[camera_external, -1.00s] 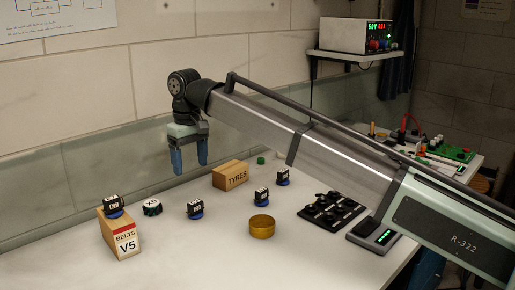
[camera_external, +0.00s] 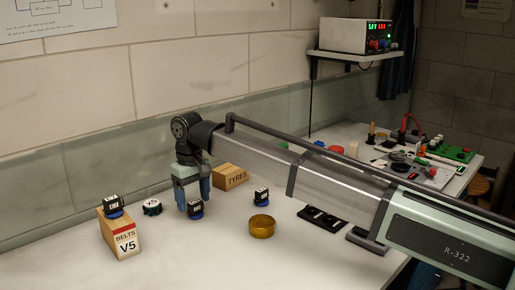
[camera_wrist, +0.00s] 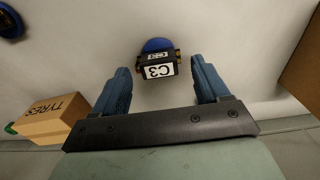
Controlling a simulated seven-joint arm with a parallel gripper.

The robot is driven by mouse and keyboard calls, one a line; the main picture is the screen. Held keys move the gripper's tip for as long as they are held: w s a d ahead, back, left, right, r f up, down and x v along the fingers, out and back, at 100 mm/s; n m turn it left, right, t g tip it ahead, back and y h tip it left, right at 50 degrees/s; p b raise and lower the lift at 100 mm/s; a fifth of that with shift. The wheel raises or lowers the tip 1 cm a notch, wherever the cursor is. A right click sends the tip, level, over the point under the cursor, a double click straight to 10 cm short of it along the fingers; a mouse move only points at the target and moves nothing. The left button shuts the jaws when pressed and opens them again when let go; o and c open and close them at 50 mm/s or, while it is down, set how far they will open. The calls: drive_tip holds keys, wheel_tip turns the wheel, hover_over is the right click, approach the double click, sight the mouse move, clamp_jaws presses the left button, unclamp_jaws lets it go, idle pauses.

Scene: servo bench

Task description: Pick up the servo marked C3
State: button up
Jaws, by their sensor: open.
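The servo marked C3 (camera_wrist: 157,71) is a small black block with a white label, on a round blue base (camera_wrist: 157,45). In the external view the servo (camera_external: 195,207) stands on the bench by my fingertips, partly hidden by them. My gripper (camera_external: 193,202) points down and is open. Nothing is gripped.
A BELTS V5 box (camera_external: 123,240) with another servo (camera_external: 113,204) on top stands left, beside a round black-and-white item (camera_external: 152,207). The TYRES box (camera_external: 231,178) is behind right. Another servo (camera_external: 261,196), a brass dish (camera_external: 262,228) and a black tray (camera_external: 322,219) lie to the right.

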drive_tip(key=shift+f, duration=1.4)
drive_tip(key=c, duration=0.9)
